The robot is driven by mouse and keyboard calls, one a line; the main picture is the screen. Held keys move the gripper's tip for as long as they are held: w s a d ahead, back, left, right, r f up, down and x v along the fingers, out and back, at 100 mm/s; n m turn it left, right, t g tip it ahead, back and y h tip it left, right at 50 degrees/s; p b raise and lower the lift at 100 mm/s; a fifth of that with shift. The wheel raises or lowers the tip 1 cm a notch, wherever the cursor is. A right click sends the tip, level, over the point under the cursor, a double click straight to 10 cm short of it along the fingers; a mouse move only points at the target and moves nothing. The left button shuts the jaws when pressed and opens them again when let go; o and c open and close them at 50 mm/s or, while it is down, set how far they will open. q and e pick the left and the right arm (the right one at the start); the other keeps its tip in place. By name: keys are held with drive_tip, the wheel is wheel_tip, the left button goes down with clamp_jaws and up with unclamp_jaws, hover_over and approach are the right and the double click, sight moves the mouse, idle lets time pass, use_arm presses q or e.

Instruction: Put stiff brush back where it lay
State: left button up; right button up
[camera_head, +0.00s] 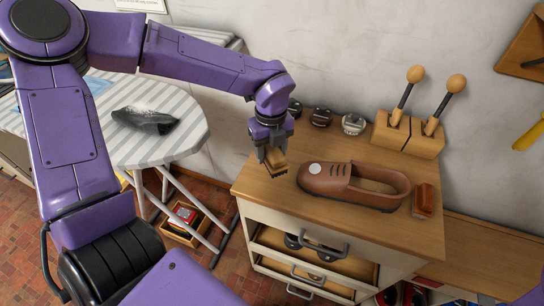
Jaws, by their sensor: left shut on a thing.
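My left gripper (272,156) hangs over the left end of the wooden cabinet top (290,212). It is shut on a small stiff brush (277,170) with a light wooden back and dark bristles facing down. The brush is just above or at the wooden top; I cannot tell if the bristles touch it. A brown shoe (330,187) lies to its right. A second brush (424,201), with a reddish-brown back, lies at the shoe's right end. My right gripper is not in view.
Several small tins (321,117) stand along the back edge. A wooden block (408,134) holds two ball-handled tools behind the shoe. Drawers (318,250) below are partly open. A striped ironing board (165,150) with a dark cloth (145,121) stands left.

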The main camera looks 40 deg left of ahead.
use_arm(q)
drive_tip(key=f, duration=0.1)
drive_tip(key=w+f, duration=0.1)
drive_tip(key=f, duration=0.3)
drive_tip(key=shift+w+a, duration=0.2)
drive_tip(key=shift+a, duration=0.15)
drive_tip(key=o, duration=0.9)
drive_tip(key=shift+f, duration=0.15)
drive_tip(key=shift+o, duration=0.2)
wheel_tip(320, 180, up, 12)
drive_tip(key=shift+r, duration=0.25)
